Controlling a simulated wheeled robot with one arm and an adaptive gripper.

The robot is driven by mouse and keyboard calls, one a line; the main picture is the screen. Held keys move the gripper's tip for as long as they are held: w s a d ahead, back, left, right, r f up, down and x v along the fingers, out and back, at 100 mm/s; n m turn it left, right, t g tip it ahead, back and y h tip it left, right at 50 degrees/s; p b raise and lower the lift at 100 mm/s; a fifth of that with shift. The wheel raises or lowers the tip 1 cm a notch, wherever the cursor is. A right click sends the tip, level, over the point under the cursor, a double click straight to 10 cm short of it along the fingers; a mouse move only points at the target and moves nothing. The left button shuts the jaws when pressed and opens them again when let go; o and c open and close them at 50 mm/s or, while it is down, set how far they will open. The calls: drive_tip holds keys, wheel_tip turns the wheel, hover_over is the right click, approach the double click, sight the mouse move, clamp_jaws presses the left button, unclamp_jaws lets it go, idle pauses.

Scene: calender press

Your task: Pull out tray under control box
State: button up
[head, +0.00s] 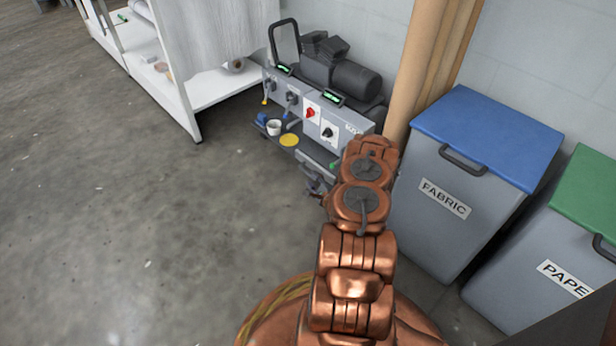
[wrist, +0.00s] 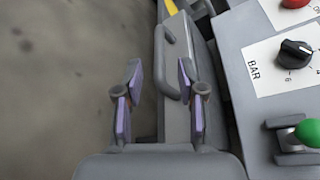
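The control box (head: 318,113) is grey, with a red knob, black knobs and small green displays. The tray (head: 312,150) is a dark flat shelf low at its front, bearing a white cup (head: 274,127) and a yellow disc (head: 289,140). In the wrist view, the tray's grey front (wrist: 178,118) carries a bar handle (wrist: 173,70). My gripper (wrist: 160,92) is open, its purple-padded fingers on either side of the handle's near end. I cannot tell whether they touch it. In the head view my gripper (head: 315,178) is partly hidden by my arm.
A grey fabric bin (head: 430,224) with a blue lid and a paper bin (head: 560,262) with a green lid stand at right. Tall brown rolls (head: 430,60) stand behind. A white rack (head: 197,100) is at upper left. The floor (head: 130,230) at left is clear.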

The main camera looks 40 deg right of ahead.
sight(310, 176)
drive_tip(key=shift+b+x, duration=0.95)
drive_tip(key=shift+x, duration=1.65)
clamp_jaws()
